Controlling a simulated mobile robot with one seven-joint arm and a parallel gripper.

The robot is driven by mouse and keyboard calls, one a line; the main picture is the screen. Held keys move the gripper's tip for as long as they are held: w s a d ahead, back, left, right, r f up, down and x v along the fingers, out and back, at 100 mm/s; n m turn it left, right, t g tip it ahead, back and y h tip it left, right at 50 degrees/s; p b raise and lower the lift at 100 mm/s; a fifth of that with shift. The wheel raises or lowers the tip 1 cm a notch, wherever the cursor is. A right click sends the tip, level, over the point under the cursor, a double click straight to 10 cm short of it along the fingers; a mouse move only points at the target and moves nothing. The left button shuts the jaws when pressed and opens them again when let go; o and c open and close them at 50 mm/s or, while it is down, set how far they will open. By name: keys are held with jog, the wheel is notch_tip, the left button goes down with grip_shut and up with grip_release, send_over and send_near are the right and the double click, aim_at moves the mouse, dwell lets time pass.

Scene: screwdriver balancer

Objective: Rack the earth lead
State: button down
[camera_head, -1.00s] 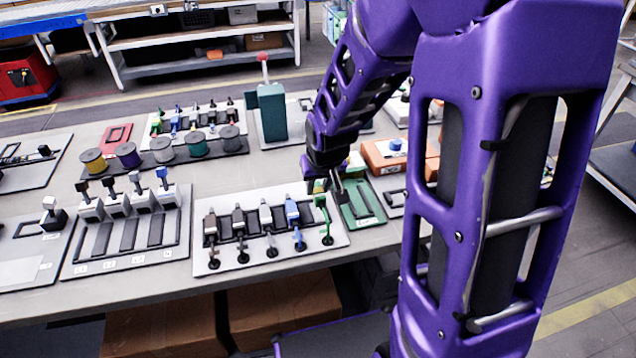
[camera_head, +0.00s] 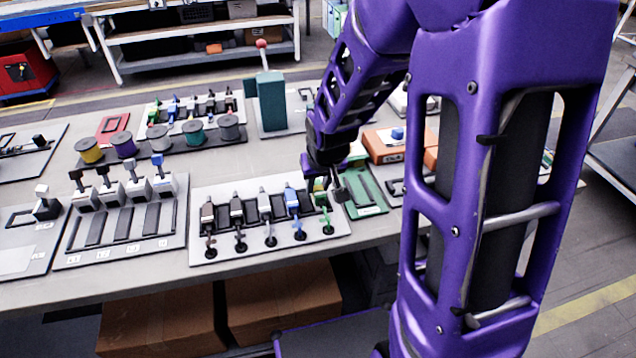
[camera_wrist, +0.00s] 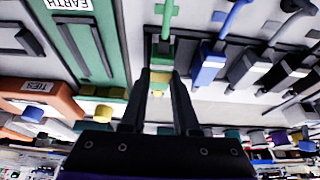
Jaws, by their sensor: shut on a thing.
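The green earth lead (camera_head: 325,212) is at the right end of a white rack plate (camera_head: 222,253), in line with the other leads. In the wrist view the green lead (camera_wrist: 167,25) runs away from me, and its yellow-and-green body lies between my fingers. My gripper (camera_wrist: 162,80) is shut on this body. In the head view my gripper (camera_head: 325,187) is at the rack's right end, partly hidden by my wrist. I cannot tell whether the lead is fully seated. A green tray (camera_head: 368,190) stands just right of the rack; the wrist view shows its EARTH label.
A blue lead (camera_head: 292,200) hangs close beside the green one, with several dark and grey leads further left. An orange box (camera_head: 384,148) stands behind right. Cable spools (camera_head: 159,138) and a teal post (camera_head: 271,100) stand behind. The bench's front edge is close.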

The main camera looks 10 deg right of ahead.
jog(key=shift+f, duration=0.55)
dwell(0.4)
jog(key=c, duration=0.6)
grip_release()
jog(key=shift+p+v, duration=5.5)
jog(key=shift+v, duration=3.2)
jog(key=shift+w, duration=0.15)
